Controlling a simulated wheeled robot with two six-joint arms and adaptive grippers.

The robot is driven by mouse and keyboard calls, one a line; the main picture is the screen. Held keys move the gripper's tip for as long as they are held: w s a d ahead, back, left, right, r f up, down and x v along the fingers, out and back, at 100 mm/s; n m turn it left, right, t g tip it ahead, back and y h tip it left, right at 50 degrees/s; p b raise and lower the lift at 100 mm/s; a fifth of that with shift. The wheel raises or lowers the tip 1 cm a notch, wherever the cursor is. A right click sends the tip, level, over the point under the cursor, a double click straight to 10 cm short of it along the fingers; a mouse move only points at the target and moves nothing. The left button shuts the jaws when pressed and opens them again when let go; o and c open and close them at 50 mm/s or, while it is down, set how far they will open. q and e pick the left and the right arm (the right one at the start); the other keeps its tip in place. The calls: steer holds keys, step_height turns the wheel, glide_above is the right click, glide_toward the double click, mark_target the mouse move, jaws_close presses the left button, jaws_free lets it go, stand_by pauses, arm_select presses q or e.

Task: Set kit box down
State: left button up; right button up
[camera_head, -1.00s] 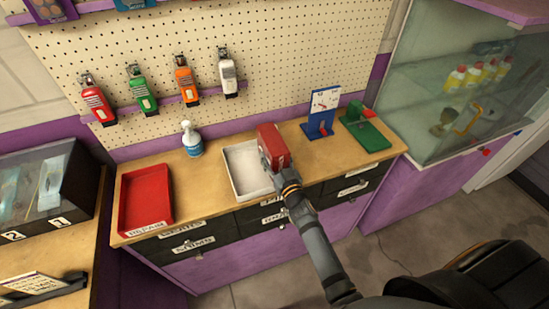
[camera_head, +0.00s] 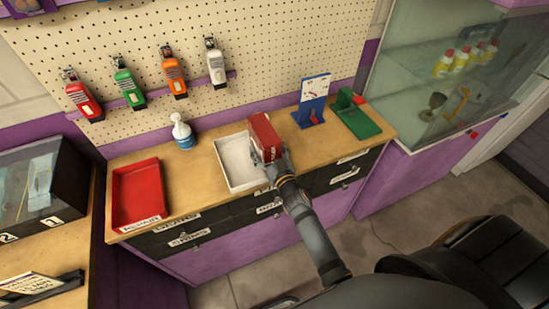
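The kit box (camera_head: 266,134), a red box with a pale edge, is held over the right side of a shallow white tray (camera_head: 232,183) on the wooden counter. I cannot tell whether the box touches the tray or hangs just above it. My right gripper (camera_head: 276,160) is on the near side of the box and appears shut on it; its fingertips are partly hidden by the box. My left gripper is not in view.
A red tray (camera_head: 138,198) and spray bottle (camera_head: 182,134) stand to the left. A blue stand (camera_head: 311,108) and green device (camera_head: 352,116) stand to the right. Bare counter (camera_head: 190,180) lies between the trays. A glass cabinet (camera_head: 440,80) is at the far right.

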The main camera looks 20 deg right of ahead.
mark_target(273, 160)
steer(key=s, duration=1)
steer(key=shift+s+d+b, duration=0.15)
steer(key=shift+d+b, duration=0.05)
steer(key=shift+b, duration=0.2)
steer(key=shift+s+r, duration=0.1)
steer(key=shift+s, duration=0.45)
